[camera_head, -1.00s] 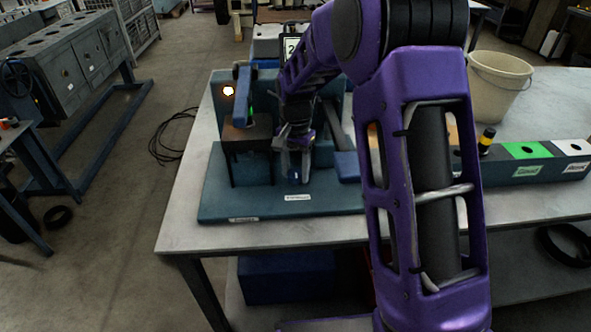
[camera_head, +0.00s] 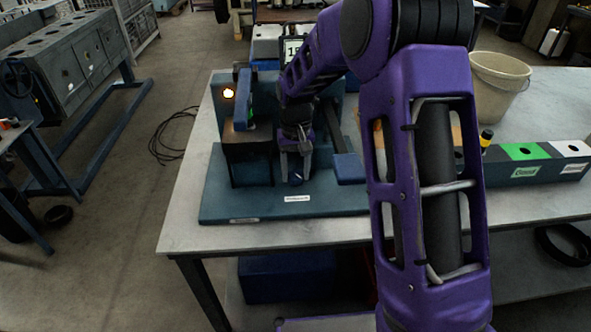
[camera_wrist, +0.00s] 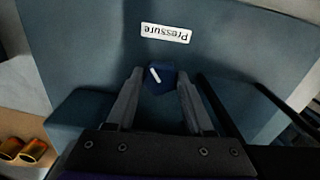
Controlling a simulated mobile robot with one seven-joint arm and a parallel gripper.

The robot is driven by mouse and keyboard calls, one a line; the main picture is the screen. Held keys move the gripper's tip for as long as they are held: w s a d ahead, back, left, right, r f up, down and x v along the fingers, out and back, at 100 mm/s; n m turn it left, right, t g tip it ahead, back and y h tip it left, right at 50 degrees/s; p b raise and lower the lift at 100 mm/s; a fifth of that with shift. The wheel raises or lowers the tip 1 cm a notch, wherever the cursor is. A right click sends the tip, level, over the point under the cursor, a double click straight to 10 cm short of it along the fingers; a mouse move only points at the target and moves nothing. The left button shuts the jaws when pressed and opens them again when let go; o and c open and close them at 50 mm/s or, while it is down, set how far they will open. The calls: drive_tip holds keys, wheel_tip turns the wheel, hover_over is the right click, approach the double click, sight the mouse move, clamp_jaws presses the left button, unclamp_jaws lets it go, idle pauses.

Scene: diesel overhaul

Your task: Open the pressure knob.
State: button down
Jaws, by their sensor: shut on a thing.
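The pressure knob (camera_wrist: 160,80) is a small dark blue knob with a white pointer line, set slantwise to the fingers in the wrist view. It sits on a blue-green base plate (camera_head: 240,207) just behind a white label (camera_wrist: 165,33) reading "Pressure". In the head view the knob (camera_head: 296,180) shows low between the fingertips. My gripper (camera_wrist: 160,77) points down and is shut on the knob, one finger on each side. The display (camera_head: 291,48) behind my arm is partly hidden; a "1" shows.
A blue lever pad (camera_head: 349,168) lies close on the right. A bucket (camera_head: 498,85) and sorting blocks (camera_head: 525,152) stand farther right.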

sight(296, 174)
drive_tip(key=n, duration=0.3)
drive_tip(key=shift+r+n+p, duration=0.1)
drive_tip(key=shift+n+p, duration=0.2)
drive_tip(key=shift+p, duration=0.05)
drive_tip(key=shift+w+n, duration=0.1)
drive_tip(key=shift+n, duration=1.7)
drive_tip(key=shift+c, duration=1.5)
unclamp_jaws()
wheel_tip(296, 174, up, 17)
drive_tip(key=shift+r, duration=0.2)
